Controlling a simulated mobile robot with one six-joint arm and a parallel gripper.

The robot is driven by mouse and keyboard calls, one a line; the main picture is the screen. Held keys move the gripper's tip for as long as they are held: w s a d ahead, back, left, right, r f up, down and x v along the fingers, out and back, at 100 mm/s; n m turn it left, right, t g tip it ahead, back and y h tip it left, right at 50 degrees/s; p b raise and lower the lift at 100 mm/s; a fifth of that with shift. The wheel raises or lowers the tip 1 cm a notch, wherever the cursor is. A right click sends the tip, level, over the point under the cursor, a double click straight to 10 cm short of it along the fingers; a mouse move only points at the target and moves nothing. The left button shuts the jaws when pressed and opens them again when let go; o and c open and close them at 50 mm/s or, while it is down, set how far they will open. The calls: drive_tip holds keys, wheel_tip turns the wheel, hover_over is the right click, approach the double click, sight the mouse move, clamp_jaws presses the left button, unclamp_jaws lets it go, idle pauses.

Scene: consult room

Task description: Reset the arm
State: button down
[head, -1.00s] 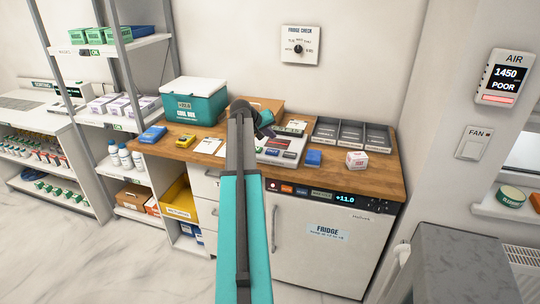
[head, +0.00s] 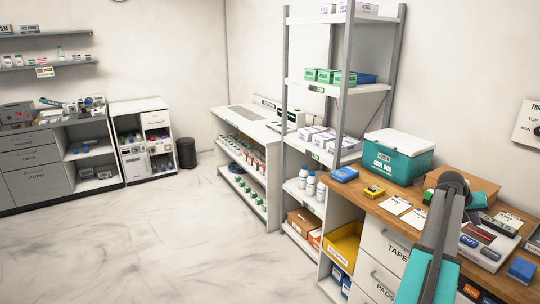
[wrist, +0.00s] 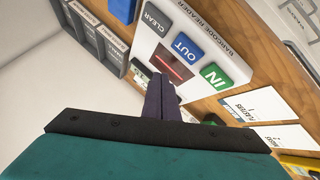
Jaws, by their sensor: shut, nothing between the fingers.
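My teal and grey arm rises from the bottom right of the head view, and its dark end hangs over the wooden counter (head: 408,193). My gripper (wrist: 160,88) shows in the wrist view as two dark fingers close together, with nothing between them. Behind the fingers in that view lies the white barcode reader (wrist: 205,22), with CLEAR, blue OUT and green IN buttons. The reader (head: 511,240) also shows in the head view, partly hidden by my arm. I cannot make out the fingertips in the head view.
A teal cool box (head: 398,160) stands on the counter, with a blue box (head: 345,174) and a yellow item (head: 373,191) near it. A grey-framed shelf (head: 340,87) stands left of the counter. Grey trays (wrist: 86,30) lie beside the reader. The floor (head: 150,240) at left is clear.

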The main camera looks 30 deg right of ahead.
drive_tip(key=w+a+f+n+t+y, duration=0.1)
drive_tip(key=w+a+f+n+t, duration=0.1)
drive_tip(key=w+a+f, duration=0.8)
drive_tip(key=w+a+f+n+t+y, duration=0.15)
drive_tip(key=w+a+f, duration=0.35)
drive_tip(key=w+a, duration=0.85)
drive_tip(key=w+a+f+n+y, duration=0.1)
drive_tip(key=w+a+f+n, duration=0.2)
drive_tip(key=a, duration=0.9)
drive_tip(key=w+a+f+n+y, duration=0.15)
drive_tip(key=a+f, duration=0.45)
drive_tip(key=a, duration=0.6)
drive_tip(key=w+a+f+n+y, duration=0.1)
drive_tip(key=w+a+f+y, duration=0.2)
drive_tip(key=a, duration=0.9)
drive_tip(key=s+a+f+n+g, duration=0.15)
drive_tip(key=s+a+f, duration=0.25)
drive_tip(key=a, duration=0.7)
drive_tip(key=s+a+f+n, duration=0.2)
drive_tip(key=s+a+f, duration=0.15)
drive_tip(key=a, duration=0.85)
drive_tip(key=s+f+g, duration=0.2)
drive_tip(key=s+f, duration=0.7)
drive_tip(key=s, duration=0.3)
drive_tip(key=s+f+g, duration=0.3)
drive_tip(key=s+f, duration=0.7)
drive_tip(key=s, duration=0.3)
drive_tip(key=shift+d+y+b, duration=0.3)
drive_tip(key=shift+y, duration=0.1)
